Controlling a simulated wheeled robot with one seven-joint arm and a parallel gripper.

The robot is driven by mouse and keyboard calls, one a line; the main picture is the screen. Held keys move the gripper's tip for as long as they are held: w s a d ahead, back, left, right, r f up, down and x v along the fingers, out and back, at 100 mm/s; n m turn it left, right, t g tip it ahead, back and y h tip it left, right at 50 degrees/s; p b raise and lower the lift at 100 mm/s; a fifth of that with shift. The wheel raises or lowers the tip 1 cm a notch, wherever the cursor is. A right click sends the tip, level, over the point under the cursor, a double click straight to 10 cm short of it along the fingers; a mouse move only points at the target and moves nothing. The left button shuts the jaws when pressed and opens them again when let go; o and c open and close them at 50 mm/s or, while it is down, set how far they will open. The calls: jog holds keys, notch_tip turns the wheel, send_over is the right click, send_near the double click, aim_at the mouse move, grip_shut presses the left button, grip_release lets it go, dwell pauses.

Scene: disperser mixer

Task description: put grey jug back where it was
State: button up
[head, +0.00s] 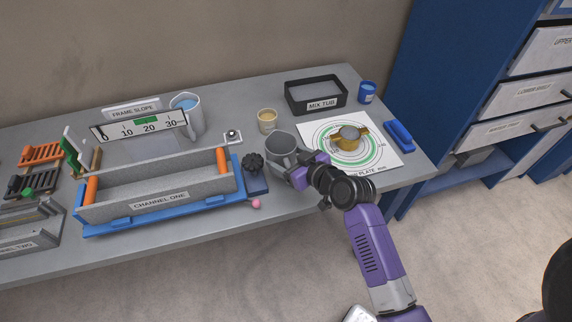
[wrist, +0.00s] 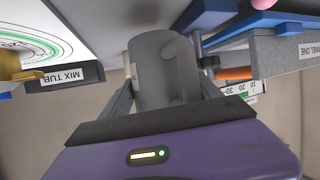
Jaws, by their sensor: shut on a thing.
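A second greyish jug with blue liquid (head: 188,116) stands at the back, beside the frame slope scale.
A beige cup (head: 267,121) stands behind the held jug. The plate chart (head: 376,151) with a brass piece (head: 348,139) lies to the right, the black mix tub (head: 316,107) behind it.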

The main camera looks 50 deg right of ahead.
jog(key=shift+f, duration=1.75)
jog(key=shift+f, duration=0.2)
jog(key=o, duration=1.9)
jog(key=shift+r, duration=0.1)
